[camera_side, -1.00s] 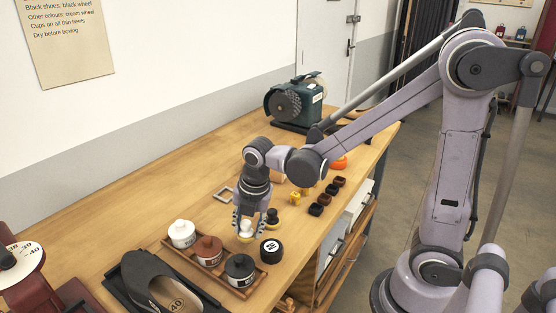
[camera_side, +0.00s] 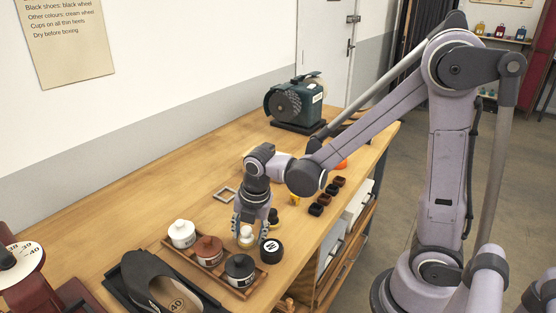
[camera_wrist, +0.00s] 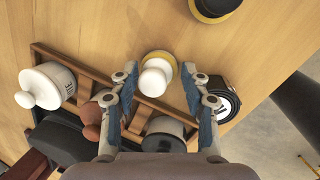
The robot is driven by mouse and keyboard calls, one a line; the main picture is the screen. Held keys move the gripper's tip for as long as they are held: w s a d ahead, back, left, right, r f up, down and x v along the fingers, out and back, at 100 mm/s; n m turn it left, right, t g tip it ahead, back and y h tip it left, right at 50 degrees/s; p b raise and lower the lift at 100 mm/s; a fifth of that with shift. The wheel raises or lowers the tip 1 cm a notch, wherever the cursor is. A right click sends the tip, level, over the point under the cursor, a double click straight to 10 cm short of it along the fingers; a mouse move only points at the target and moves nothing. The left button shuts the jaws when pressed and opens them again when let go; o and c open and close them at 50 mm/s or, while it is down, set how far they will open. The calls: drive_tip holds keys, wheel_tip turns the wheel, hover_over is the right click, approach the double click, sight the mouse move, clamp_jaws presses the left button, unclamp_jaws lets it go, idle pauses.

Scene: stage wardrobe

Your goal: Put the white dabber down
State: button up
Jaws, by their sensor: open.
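The white dabber (camera_side: 246,236) has a white knob on a yellowish round base. It stands upright on the wooden bench, close behind the tray of pots. My gripper (camera_side: 251,231) is just above it and reaches down around it. In the wrist view the white dabber (camera_wrist: 156,76) sits between the two blue-padded fingers of my gripper (camera_wrist: 157,88). The fingers are apart, with a gap visible on both sides of the knob. A similar dark-knobbed dabber (camera_side: 273,217) stands behind it; its yellow-edged base also shows in the wrist view (camera_wrist: 214,7).
A wooden tray (camera_side: 259,284) holds white (camera_side: 181,234), brown (camera_side: 209,252) and black (camera_side: 240,270) pots. A round black tin (camera_side: 271,251) stands right of the dabber. A dark shoe (camera_side: 155,280) lies at the front. The bench's left middle is clear.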

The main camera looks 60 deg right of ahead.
drive_tip(key=v, duration=1.2)
drive_tip(key=s+d+m+t, duration=0.1)
drive_tip(key=s+m+t, duration=0.1)
drive_tip(key=m, duration=0.9)
drive_tip(key=s+d+m+t, duration=0.2)
drive_tip(key=s+m, duration=0.2)
drive_tip(key=m, duration=0.7)
drive_tip(key=shift+f+m+t, duration=0.3)
drive_tip(key=shift+f+t, duration=0.1)
